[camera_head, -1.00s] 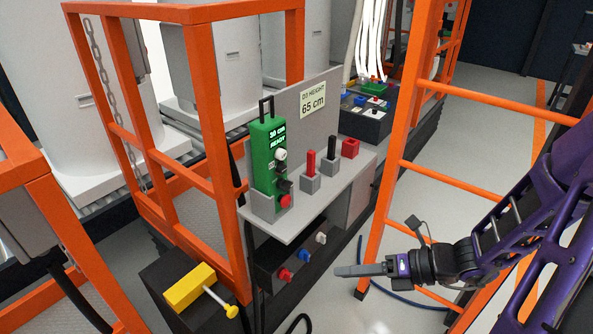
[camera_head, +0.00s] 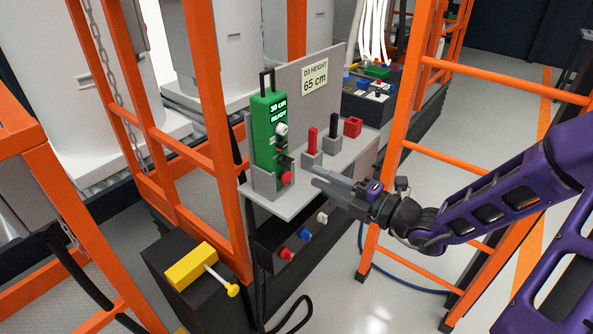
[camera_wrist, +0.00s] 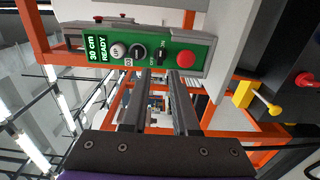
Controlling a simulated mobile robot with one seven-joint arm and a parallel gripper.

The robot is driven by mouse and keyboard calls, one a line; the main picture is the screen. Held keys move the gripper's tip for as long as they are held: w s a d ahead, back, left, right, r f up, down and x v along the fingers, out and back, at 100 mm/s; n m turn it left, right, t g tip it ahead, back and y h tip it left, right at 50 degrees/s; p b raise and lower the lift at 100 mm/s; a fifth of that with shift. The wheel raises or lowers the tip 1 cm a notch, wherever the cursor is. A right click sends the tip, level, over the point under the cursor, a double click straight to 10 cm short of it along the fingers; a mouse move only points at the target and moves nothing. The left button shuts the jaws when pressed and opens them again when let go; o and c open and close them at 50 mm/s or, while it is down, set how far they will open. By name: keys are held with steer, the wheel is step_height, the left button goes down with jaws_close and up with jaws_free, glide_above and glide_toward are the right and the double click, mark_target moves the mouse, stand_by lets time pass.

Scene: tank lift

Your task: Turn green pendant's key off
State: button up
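The green pendant (camera_head: 267,140) stands upright in a grey holder on a grey shelf, its display reading 30 cm READY. In the wrist view the pendant (camera_wrist: 140,50) lies across the picture, with a white UP button, a black button, a black key (camera_wrist: 161,55) between OFF and ON labels, and a red button. I cannot tell for sure which label the key points to. My gripper (camera_head: 323,176) is to the right of the pendant, apart from it. In the wrist view my gripper (camera_wrist: 160,78) is open and empty, its two fingers pointing toward the key area.
Red (camera_head: 312,141) and black (camera_head: 334,122) handles and a red block (camera_head: 353,126) stand on the shelf, close to my gripper. Orange frames rise on both sides. A yellow block with a handle (camera_head: 191,267) sits on a black box. Open floor lies at right.

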mark_target(291, 164)
steer(key=b+x, duration=0.1)
steer(key=x, duration=0.6)
steer(key=shift+w+a, duration=0.1)
jaws_close()
